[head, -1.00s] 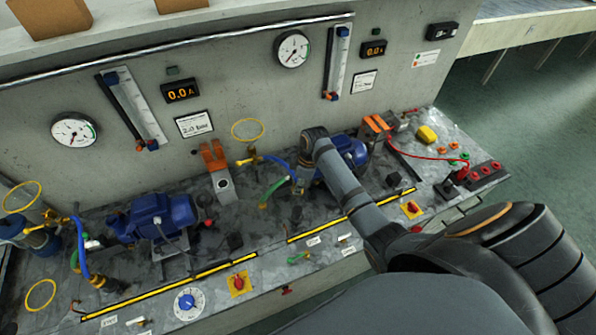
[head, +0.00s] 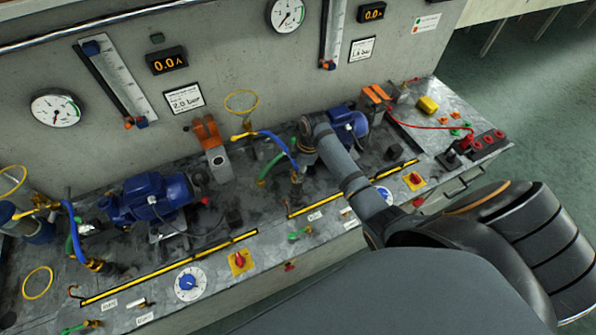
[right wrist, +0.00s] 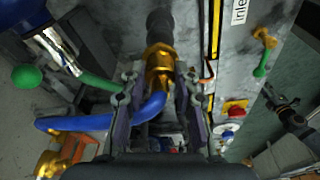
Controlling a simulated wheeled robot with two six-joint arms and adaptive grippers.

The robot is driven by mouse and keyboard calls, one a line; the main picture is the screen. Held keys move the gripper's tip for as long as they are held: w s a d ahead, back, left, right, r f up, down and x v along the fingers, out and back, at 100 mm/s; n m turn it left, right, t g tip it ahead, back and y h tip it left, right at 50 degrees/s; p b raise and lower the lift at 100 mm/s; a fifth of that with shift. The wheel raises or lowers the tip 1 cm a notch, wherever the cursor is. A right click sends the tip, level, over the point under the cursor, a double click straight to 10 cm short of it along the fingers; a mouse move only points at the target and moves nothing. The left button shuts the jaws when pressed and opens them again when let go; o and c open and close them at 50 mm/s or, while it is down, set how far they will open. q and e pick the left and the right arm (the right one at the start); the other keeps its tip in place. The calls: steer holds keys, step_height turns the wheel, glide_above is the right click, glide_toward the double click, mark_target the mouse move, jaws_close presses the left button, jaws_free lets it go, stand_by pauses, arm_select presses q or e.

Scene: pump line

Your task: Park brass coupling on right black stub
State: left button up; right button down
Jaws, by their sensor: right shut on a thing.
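The brass coupling (right wrist: 160,62) is between the two fingers of my right gripper (right wrist: 160,88) in the right wrist view, with the gripper shut on it. The blue hose (right wrist: 148,110) runs to the coupling from the left. A black stub (right wrist: 160,28) lies straight ahead in line with the coupling. Their ends meet in the picture, but I cannot tell whether the coupling sits on the stub or just in front of it. In the head view my right gripper (head: 301,163) is small and partly hidden by my wrist, beside the blue hose (head: 277,142). My left gripper is out of view.
A yellow-black strip (head: 330,198) runs along the bench front. The left blue pump (head: 150,198) stands farther left.

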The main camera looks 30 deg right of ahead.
steer(key=shift+f+b, duration=0.55)
steer(key=shift+f, duration=0.85)
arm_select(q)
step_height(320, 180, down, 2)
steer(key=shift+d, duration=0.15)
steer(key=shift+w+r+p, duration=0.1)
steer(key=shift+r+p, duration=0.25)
arm_select(e)
steer(key=shift+r, duration=0.1)
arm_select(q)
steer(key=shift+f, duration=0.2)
arm_select(e)
steer(key=shift+f, duration=0.55)
steer(key=c, duration=0.9)
jaws_free()
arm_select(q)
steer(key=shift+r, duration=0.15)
arm_select(e)
steer(key=shift+r, duration=0.1)
